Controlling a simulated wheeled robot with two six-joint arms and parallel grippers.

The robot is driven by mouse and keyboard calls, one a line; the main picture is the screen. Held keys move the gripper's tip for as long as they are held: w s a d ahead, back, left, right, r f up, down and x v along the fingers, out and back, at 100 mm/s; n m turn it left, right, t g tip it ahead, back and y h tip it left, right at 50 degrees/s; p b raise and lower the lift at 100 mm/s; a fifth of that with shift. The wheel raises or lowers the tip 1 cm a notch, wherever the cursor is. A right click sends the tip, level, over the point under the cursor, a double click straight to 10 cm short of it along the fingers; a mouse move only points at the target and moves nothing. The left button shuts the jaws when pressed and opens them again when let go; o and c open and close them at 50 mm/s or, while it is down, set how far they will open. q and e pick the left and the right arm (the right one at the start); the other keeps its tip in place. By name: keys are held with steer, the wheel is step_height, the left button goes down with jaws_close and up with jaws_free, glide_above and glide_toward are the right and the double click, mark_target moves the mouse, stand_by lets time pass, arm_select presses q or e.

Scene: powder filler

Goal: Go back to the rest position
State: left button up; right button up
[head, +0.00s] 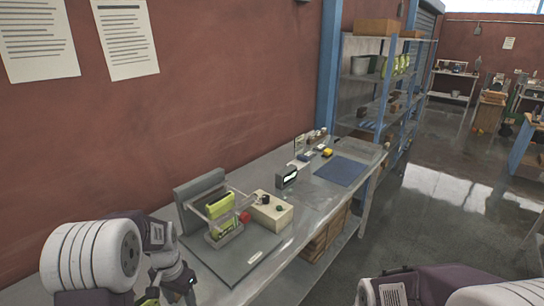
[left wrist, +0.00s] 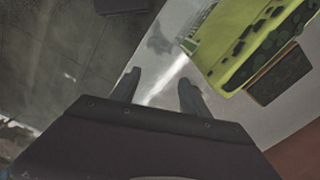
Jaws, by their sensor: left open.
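My left arm comes in at the lower left of the head view, and its gripper there is mostly hidden by the arm and the picture's lower edge. In the left wrist view my left gripper (left wrist: 160,92) is open and empty, with its two fingers apart over the table edge. A yellow-green object (left wrist: 255,40) with dark markings lies to the right of the fingers, apart from them. Part of my right arm (head: 430,290) shows at the bottom right of the head view; its gripper is out of view.
A powder filler (head: 222,209) with a yellow-green part stands on the metal table. A blue mat (head: 340,170) lies farther along.

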arm_select(q)
steer(key=s+d+f+n+b, duration=0.1)
steer(key=s+d+n, duration=0.1)
steer(key=s+d, duration=0.2)
steer(key=s+d+n+t+b, duration=0.1)
steer(key=s+d+n+b, duration=0.1)
steer(key=s, duration=0.6)
steer(key=shift+s+d+f, duration=0.35)
steer(key=shift+s+d, duration=0.05)
steer(key=shift+d, duration=0.45)
steer(key=shift+s, duration=0.1)
